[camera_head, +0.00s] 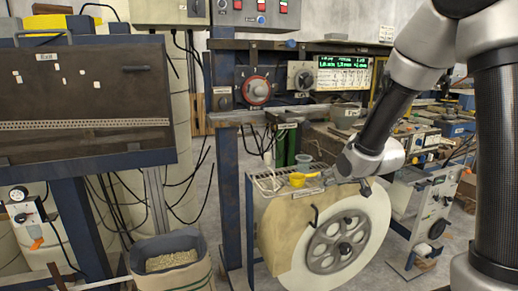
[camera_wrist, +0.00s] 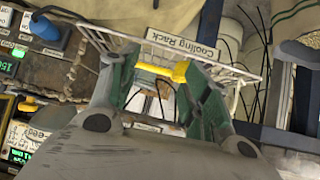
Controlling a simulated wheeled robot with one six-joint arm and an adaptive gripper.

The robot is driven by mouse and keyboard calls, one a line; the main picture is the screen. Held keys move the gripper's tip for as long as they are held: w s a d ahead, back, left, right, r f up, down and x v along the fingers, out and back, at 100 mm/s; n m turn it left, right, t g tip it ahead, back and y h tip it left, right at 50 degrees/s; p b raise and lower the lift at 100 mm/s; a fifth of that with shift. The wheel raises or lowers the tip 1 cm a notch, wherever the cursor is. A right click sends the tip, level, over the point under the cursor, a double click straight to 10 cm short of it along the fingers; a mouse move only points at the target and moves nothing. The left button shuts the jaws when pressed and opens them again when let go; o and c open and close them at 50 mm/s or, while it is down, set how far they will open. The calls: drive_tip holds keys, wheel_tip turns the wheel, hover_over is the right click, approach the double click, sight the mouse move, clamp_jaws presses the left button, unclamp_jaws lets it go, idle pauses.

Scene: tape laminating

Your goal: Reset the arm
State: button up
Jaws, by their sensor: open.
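My gripper (camera_wrist: 157,76) is open, its two green-grey fingers spread apart in the wrist view. In the head view my gripper (camera_head: 328,177) is low at the centre right, just right of a small yellow item (camera_head: 299,179) on a wire rack (camera_head: 268,184). In the wrist view the yellow item (camera_wrist: 160,71) shows across the gap near the fingertips; I cannot tell whether they touch it. The wire rack (camera_wrist: 232,74) lies beyond, with a "Cooling Rack" label (camera_wrist: 181,47). My arm reaches down from the upper right in the head view.
A large cream wheel (camera_head: 368,232) stands under the rack. A dark panel cabinet (camera_head: 85,95) is at left, with a bin of pellets (camera_head: 171,260) below it. A control post with a red dial (camera_head: 257,90) stands behind the rack. Benches and equipment crowd the right side.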

drive_tip(key=s+d+g+h, duration=0.2)
drive_tip(key=s+d+g, duration=0.2)
drive_tip(key=s, duration=0.6)
drive_tip(key=s+d+r+m, duration=0.1)
drive_tip(key=s+r, duration=0.3)
drive_tip(key=s, duration=0.3)
drive_tip(key=s+d+r+m+g, duration=0.1)
drive_tip(key=s+d+r, duration=0.1)
drive_tip(key=s, duration=0.5)
drive_tip(key=s+d+r+m, duration=0.1)
drive_tip(key=s+d+r, duration=0.1)
drive_tip(key=s+r, duration=0.3)
drive_tip(key=s, duration=0.3)
drive_tip(key=shift+d+r+g, duration=0.15)
drive_tip(key=shift+r+g, duration=0.15)
drive_tip(key=shift+r, duration=0.05)
